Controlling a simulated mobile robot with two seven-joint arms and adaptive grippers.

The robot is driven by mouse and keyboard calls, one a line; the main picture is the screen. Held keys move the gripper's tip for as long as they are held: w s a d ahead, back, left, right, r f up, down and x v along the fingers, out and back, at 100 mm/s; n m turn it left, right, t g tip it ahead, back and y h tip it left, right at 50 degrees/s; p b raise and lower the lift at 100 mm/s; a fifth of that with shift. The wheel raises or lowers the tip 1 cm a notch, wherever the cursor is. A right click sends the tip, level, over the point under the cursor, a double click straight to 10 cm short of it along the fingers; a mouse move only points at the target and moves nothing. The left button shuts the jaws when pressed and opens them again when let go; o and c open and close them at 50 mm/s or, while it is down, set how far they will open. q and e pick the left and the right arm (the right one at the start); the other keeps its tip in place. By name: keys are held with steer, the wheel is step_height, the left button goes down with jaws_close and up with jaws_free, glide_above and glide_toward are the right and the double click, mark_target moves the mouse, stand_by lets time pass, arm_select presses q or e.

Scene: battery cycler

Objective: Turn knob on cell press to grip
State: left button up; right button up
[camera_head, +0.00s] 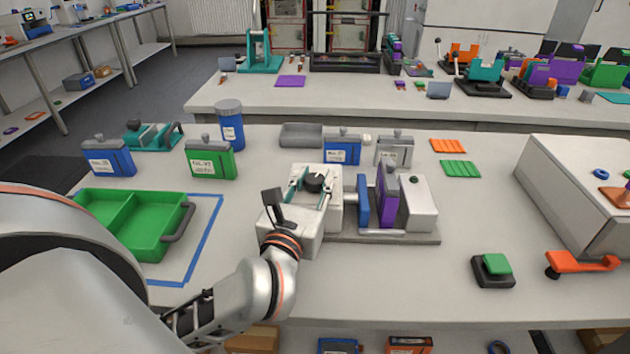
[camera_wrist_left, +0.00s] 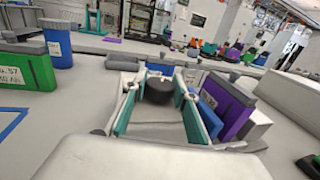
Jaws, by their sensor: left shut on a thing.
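The cell press stands mid-table in the head view, with a grey base (camera_head: 400,238), a blue plate (camera_head: 362,200), a purple cell (camera_head: 388,198) and a white end block (camera_head: 420,203). Its black knob (camera_head: 315,181) is at the left end, and it also shows in the left wrist view (camera_wrist_left: 158,89). My left gripper (camera_head: 312,186) has its two teal-padded fingers on either side of the knob and is shut on it. In the left wrist view the fingers (camera_wrist_left: 157,94) flank the knob. The knob's marking cannot be read. My right gripper is not in view.
A green tray (camera_head: 98,196) with a dark handle lies at the left inside blue tape. Blue (camera_head: 107,160) and green (camera_head: 210,162) labelled cells and a blue jar (camera_head: 230,128) stand behind. A green button (camera_head: 497,264) is at the front right, beside a large white box (camera_head: 570,203).

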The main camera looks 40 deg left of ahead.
arm_select(q)
steer(key=shift+a+r+m+t+h+p, duration=0.1)
steer(key=shift+r+m+t+h+p, duration=0.1)
steer(key=shift+m+h, duration=0.3)
steer(key=shift+a+r+m+t+h+p, duration=0.1)
steer(key=shift+m+t+h+p, duration=0.15)
steer(key=shift+h, duration=0.45)
steer(key=shift+d+f+m+h, duration=0.1)
steer(key=shift+m+h, duration=0.55)
steer(key=shift+h, duration=0.35)
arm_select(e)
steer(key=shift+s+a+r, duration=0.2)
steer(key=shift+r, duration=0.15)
arm_select(q)
steer(key=o, duration=1.1)
steer(key=shift+f, duration=0.1)
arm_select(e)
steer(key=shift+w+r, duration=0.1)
arm_select(q)
steer(key=shift+d, duration=0.1)
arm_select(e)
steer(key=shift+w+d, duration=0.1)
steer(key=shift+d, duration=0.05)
arm_select(q)
steer(key=shift+f+y, duration=0.1)
steer(key=shift+y, duration=0.2)
